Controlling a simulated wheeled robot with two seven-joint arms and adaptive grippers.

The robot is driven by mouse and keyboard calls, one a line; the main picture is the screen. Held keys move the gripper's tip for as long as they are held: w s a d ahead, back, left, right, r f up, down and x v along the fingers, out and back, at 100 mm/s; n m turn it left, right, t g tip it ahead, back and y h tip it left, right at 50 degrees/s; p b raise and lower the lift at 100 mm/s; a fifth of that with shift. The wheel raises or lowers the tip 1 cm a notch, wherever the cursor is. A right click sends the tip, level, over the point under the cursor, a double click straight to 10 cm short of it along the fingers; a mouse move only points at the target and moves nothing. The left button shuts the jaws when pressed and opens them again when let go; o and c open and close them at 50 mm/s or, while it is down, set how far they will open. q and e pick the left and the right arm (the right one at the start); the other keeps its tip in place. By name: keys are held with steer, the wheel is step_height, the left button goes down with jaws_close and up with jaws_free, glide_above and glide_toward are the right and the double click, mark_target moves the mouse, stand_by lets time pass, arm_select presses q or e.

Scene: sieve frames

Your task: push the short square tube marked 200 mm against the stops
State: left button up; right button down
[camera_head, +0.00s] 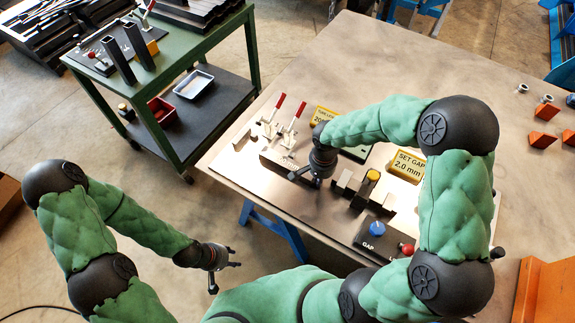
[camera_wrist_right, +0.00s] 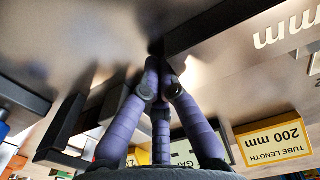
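A short dark square tube (camera_head: 276,164) lies on the metal plate at the left of the table, below two red-handled clamps. The right wrist view shows a dark tube face (camera_wrist_right: 240,30) with "mm" readable upside down; its number is cut off. My right gripper (camera_head: 308,178) is low at the tube's right end. In the right wrist view its fingertips (camera_wrist_right: 161,86) are together with nothing between them, close to the tube's end; contact cannot be told. The stops cannot be identified surely. My left gripper (camera_head: 224,272) is open and empty, off the table.
Upright blocks (camera_head: 345,182) and a yellow-topped post (camera_head: 372,176) stand right of my right gripper. A yellow "SET GAP 2.0 mm" sign (camera_head: 407,166) and a black GAP box (camera_head: 374,238) are further right. A tube length 200 mm sign (camera_wrist_right: 272,143) stands nearby. A green cart (camera_head: 190,50) is at left.

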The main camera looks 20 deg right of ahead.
mark_target(297, 168)
steer(key=shift+w+a+b, duration=0.45)
steer(key=shift+w+a, duration=1.05)
steer(key=shift+w, duration=0.25)
steer(key=shift+w+a+b, duration=0.4)
steer(key=shift+w+a, duration=1.1)
steer(key=shift+w, duration=0.25)
stand_by(2.5)
steer(key=shift+s+d, duration=0.1)
steer(key=shift+d, duration=0.05)
steer(key=shift+s+d, duration=0.3)
steer(key=shift+s, duration=0.05)
steer(key=shift+r+p, duration=2.25)
steer(key=shift+r, duration=1.25)
